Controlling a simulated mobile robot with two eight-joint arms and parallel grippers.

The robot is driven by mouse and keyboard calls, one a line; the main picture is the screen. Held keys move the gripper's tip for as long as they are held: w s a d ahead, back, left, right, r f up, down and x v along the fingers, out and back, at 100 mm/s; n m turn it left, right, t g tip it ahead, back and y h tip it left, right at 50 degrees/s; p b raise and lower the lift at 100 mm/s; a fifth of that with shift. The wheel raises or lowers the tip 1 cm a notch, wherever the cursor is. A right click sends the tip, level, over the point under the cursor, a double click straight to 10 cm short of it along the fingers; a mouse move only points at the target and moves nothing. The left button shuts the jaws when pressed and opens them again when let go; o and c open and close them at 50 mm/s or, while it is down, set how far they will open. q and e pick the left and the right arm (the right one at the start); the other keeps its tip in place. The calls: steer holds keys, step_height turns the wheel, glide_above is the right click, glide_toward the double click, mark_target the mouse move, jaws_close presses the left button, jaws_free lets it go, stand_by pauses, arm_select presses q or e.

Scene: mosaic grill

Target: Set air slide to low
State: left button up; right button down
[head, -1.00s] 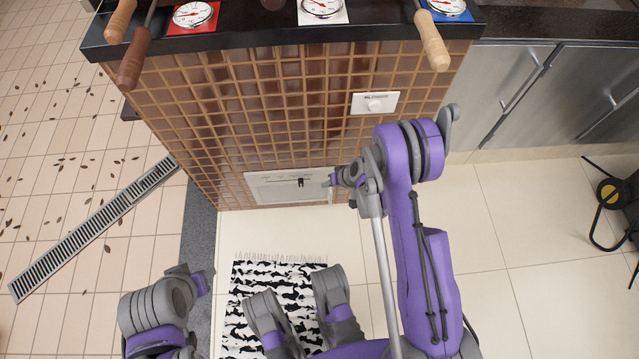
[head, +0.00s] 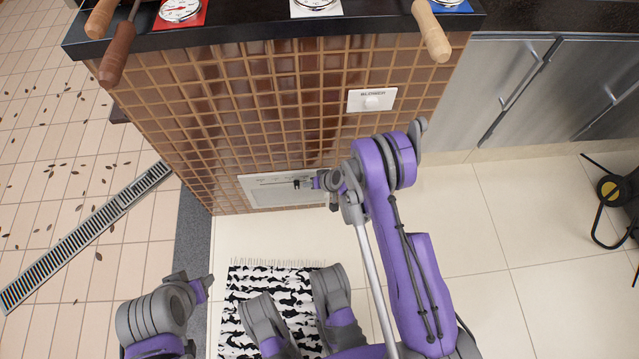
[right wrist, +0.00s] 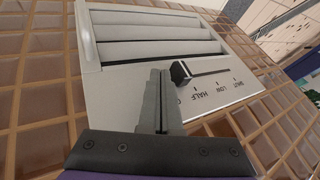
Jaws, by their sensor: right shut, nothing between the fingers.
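The air slide panel (head: 262,197) is a pale plate low on the brown tiled grill wall. In the right wrist view its louvred vent (right wrist: 150,35) stands beside a slot with the labels HALF, LOW and SHUT, read upside down. The dark slide knob (right wrist: 181,73) is at the slot's left end there, on the far side of HALF from LOW. It also shows in the head view (head: 297,184). My right gripper (right wrist: 161,75) is shut and empty, its tips just left of the knob. I cannot tell whether they touch it.
A white plate with a round knob (head: 371,102) is higher on the wall. Handles (head: 431,32) overhang the dark counter edge. A black-and-white rug (head: 270,290) lies on the floor.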

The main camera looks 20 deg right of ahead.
steer(key=shift+w+a, duration=0.1)
steer(key=shift+a, duration=0.35)
steer(key=shift+a, duration=0.1)
steer(key=w+a, duration=0.2)
steer(key=a, duration=0.4)
steer(key=shift+a, duration=0.4)
steer(key=shift+d, duration=0.15)
